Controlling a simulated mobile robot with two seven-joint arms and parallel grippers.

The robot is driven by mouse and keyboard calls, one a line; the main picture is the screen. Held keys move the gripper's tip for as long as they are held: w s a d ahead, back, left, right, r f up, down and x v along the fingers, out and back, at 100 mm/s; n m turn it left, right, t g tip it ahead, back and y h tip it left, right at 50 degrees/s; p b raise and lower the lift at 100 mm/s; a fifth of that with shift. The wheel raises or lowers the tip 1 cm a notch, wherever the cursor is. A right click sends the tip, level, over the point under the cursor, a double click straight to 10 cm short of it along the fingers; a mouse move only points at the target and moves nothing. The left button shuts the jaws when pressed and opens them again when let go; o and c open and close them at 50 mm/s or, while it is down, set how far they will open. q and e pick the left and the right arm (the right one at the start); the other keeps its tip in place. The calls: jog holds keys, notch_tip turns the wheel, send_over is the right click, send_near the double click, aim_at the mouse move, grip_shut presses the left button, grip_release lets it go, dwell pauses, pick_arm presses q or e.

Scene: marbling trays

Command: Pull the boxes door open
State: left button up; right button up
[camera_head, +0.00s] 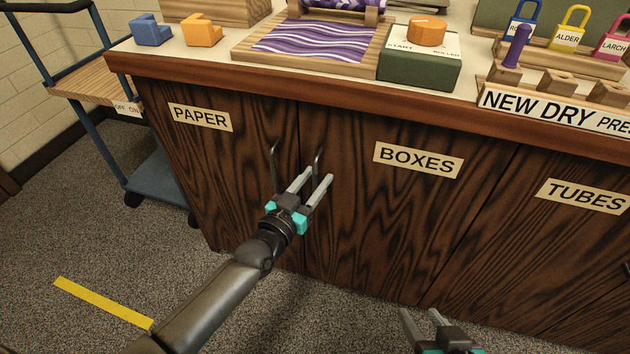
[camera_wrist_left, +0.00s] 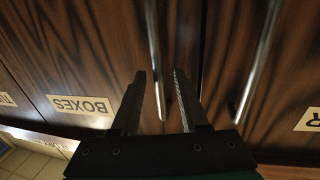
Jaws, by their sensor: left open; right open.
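The boxes door (camera_head: 390,220) is a dark wood cabinet door with a BOXES label (camera_head: 418,160), and it looks shut. Its upright metal handle (camera_head: 317,160) is near its left edge. My left gripper (camera_head: 319,177) is open at this handle. In the left wrist view the boxes handle (camera_wrist_left: 155,60) appears between the two open fingers (camera_wrist_left: 159,75), and I cannot tell whether they touch it. The BOXES label (camera_wrist_left: 80,105) shows upside down there. My right gripper (camera_head: 421,312) is open and empty at the bottom edge, low in front of the cabinet.
The paper door (camera_head: 220,175) adjoins on the left, its handle (camera_head: 275,165) close beside my left gripper. The tubes door (camera_head: 545,240) is to the right. The countertop (camera_head: 225,65) above holds trays and blocks. A blue cart (camera_head: 160,185) stands at left.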

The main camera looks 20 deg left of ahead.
pick_arm(q)
jog(key=shift+w, duration=0.1)
grip_shut()
dwell(0.4)
dwell(1.1)
